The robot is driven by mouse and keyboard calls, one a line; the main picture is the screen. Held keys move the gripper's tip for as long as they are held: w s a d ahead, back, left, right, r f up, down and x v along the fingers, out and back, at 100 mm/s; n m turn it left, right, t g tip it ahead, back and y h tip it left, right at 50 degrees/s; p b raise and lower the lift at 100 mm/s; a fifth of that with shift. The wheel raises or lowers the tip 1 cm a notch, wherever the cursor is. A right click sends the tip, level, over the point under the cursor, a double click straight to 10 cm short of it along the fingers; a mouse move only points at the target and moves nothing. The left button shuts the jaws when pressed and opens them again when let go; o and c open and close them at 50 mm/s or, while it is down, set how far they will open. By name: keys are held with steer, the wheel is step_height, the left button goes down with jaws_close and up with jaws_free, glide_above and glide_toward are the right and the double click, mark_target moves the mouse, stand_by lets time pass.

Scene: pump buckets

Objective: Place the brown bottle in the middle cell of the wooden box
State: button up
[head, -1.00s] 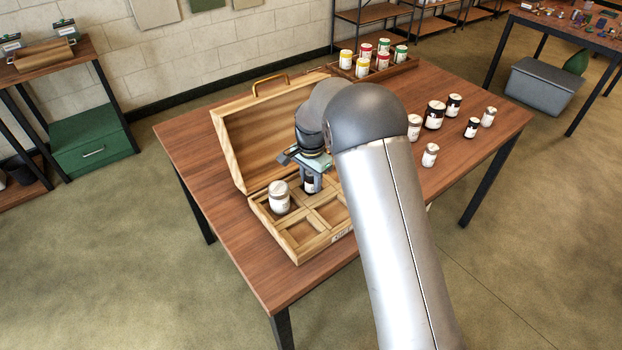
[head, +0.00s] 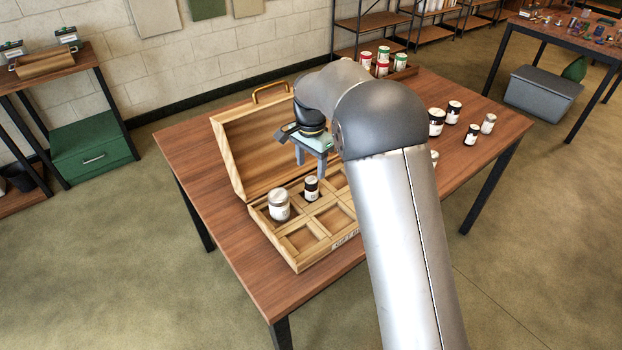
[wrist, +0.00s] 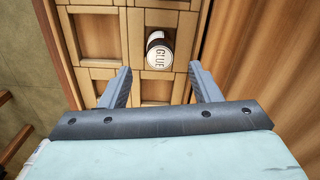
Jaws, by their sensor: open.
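The brown bottle (head: 311,190), small and dark with a white label, stands upright in a back-row cell of the open wooden box (head: 299,267), just right of a white jar. That cell appears to be the middle one; the row's right end is hidden by my arm.
The white jar (head: 278,205) fills the back-left cell. The visible front cells are empty. The box's raised lid (head: 240,150) stands behind.

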mark_target(311, 180)
steer(key=shift+r, duration=1.8)
steer(key=s+d+r+n, duration=0.2)
steer(key=s+d, duration=0.3)
steer(key=s, duration=0.3)
steer(key=s+d+r+n, duration=0.2)
steer(key=s+d+r, duration=0.1)
steer(key=s+d, duration=0.4)
steer(key=s+d+f+n, duration=0.2)
steer(key=s, duration=0.8)
steer(key=s+d+f+n, duration=0.2)
steer(key=s, duration=0.8)
steer(key=shift+d+f+n, duration=0.2)
steer(key=shift+d+n, duration=0.05)
steer(key=shift+n, duration=0.15)
